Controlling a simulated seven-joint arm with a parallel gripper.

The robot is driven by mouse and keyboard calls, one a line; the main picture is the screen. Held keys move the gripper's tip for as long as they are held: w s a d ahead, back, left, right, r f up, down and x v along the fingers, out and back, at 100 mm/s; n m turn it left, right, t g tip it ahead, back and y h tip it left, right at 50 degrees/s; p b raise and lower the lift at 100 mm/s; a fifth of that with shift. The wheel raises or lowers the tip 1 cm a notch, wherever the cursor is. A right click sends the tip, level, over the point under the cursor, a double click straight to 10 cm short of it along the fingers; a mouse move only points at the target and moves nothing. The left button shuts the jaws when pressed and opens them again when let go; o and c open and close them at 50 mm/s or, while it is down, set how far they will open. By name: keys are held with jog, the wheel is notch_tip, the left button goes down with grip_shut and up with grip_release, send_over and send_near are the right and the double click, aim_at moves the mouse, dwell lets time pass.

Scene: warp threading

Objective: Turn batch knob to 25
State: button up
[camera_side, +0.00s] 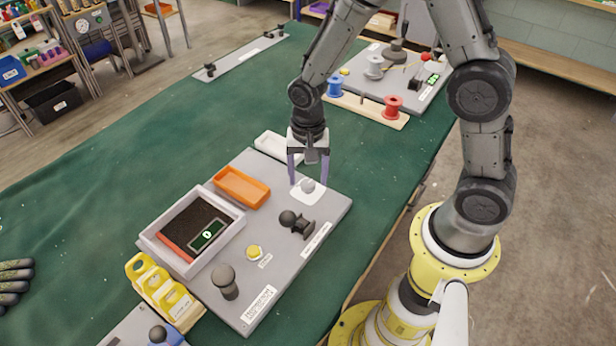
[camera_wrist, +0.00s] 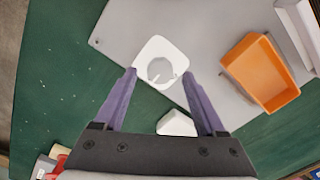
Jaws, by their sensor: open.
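The batch knob (camera_side: 307,185) is a small grey round knob on a white square plate at the far right part of the grey board. In the wrist view the knob (camera_wrist: 161,70) shows a pale pointer line toward its lower right; no readable numbers show on the plate (camera_wrist: 150,48). My gripper (camera_side: 308,178) points down over the knob with its two purple fingers apart, one on each side. In the wrist view my gripper (camera_wrist: 160,74) is open, and the knob appears between the fingertips. I cannot tell whether the fingers touch it.
An orange tray (camera_side: 241,187) lies left of the knob on the grey board (camera_side: 270,215). A white block (camera_side: 279,148) sits behind. A dark lever-like fixture (camera_side: 296,224), a yellow button (camera_side: 254,252) and a dark post (camera_side: 224,282) stand nearer the front.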

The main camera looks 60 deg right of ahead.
jog(key=shift+f, duration=0.5)
grip_shut()
